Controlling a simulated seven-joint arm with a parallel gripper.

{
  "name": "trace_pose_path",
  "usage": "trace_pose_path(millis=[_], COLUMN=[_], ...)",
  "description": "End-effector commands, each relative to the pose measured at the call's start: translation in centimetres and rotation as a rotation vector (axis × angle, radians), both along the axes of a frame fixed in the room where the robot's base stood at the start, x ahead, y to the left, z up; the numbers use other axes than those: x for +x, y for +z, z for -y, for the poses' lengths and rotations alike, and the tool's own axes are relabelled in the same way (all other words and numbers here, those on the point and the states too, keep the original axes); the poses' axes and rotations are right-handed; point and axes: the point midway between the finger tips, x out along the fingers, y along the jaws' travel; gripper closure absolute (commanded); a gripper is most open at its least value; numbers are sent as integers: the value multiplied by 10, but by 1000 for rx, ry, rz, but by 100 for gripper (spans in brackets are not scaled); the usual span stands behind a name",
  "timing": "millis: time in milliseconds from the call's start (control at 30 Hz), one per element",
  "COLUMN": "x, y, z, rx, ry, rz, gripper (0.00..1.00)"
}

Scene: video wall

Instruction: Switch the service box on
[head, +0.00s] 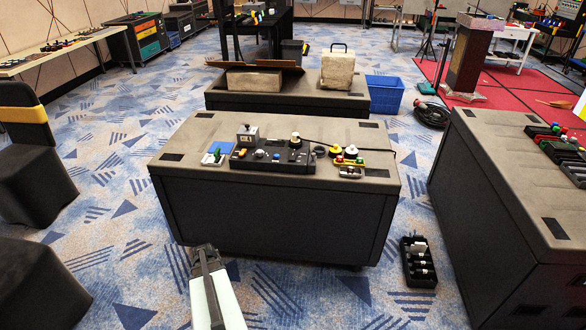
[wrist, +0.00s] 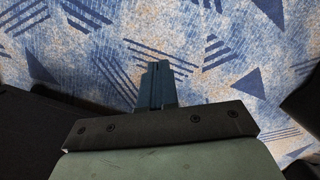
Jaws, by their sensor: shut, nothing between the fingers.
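Several control devices stand on the dark grey case in the middle of the head view. A small grey box (head: 247,136) with a dark part on top stands at the back left of the group; it may be the service box, but I cannot read any label. In front of it is a long black panel (head: 272,162) with several knobs and buttons. Switch positions are too small to tell. My gripper (head: 206,257) is low in front of the case, over the carpet and apart from the devices. In the wrist view its fingers (wrist: 157,84) are together and empty.
The case (head: 270,216) has a flat top with bare room at left and right. A blue plate (head: 218,152) and several coloured buttons (head: 349,156) flank the panel. Another case (head: 520,190) stands at right. A black tray (head: 418,262) lies on the carpet.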

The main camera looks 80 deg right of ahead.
Motion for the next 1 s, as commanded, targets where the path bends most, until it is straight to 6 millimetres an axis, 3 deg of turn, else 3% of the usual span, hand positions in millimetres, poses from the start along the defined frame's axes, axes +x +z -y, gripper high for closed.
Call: trace_pose_path(millis=[33, 267, 567, 1000], x=[-4, -26, -69, -159], y=[4, 28, 67, 146], z=[18, 83, 169, 293], rx=[-11, -58, -124, -231], ry=[-29, -148, -304, -546], rz=[11, 61, 130, 248], gripper=[100, 100, 100, 100])
